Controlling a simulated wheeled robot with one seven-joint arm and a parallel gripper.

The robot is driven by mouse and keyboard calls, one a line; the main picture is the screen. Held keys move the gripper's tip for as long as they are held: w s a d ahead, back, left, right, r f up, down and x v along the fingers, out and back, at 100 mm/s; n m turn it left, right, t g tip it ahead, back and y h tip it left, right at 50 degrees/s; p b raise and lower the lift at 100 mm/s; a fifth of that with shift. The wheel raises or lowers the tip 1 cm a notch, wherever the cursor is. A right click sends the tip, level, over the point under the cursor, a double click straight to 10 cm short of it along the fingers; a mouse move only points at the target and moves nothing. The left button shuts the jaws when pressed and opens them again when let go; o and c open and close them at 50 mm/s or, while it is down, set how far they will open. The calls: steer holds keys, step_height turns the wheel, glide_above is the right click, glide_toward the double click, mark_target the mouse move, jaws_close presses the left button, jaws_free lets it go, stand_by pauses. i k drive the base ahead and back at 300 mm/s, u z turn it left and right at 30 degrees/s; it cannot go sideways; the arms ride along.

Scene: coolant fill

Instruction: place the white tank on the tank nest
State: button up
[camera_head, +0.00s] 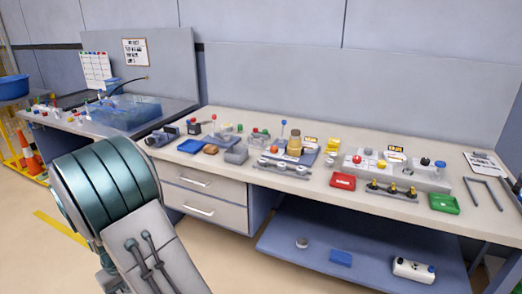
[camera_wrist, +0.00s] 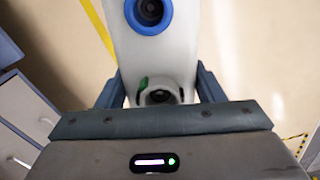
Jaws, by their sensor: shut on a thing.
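The white tank (camera_wrist: 158,58) is in the wrist view, with a blue-ringed round opening at its top, a dark round fitting lower down and a small green mark. My gripper (camera_wrist: 160,80) is shut on it, one dark finger on each side. The tank is off the floor, and its far end is cut off by the picture's top edge. In the head view only my arm shows at the lower left; my gripper and the held tank are out of sight there. I cannot tell which thing on the bench is the tank nest.
A long bench (camera_head: 400,214) carries many small fixtures, with a red tray (camera_head: 343,181) and a green tray (camera_head: 444,204) near its front edge. A lower shelf (camera_head: 300,262) holds a white box (camera_head: 413,270). A blue water-filled basin (camera_head: 127,112) stands at left. Orange cones (camera_head: 29,155) stand far left.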

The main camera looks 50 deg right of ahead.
mark_target(481, 194)
steer(key=k, duration=1.4)
steer(key=z, duration=2.45)
steer(key=i, duration=0.45)
steer(key=z, duration=0.05)
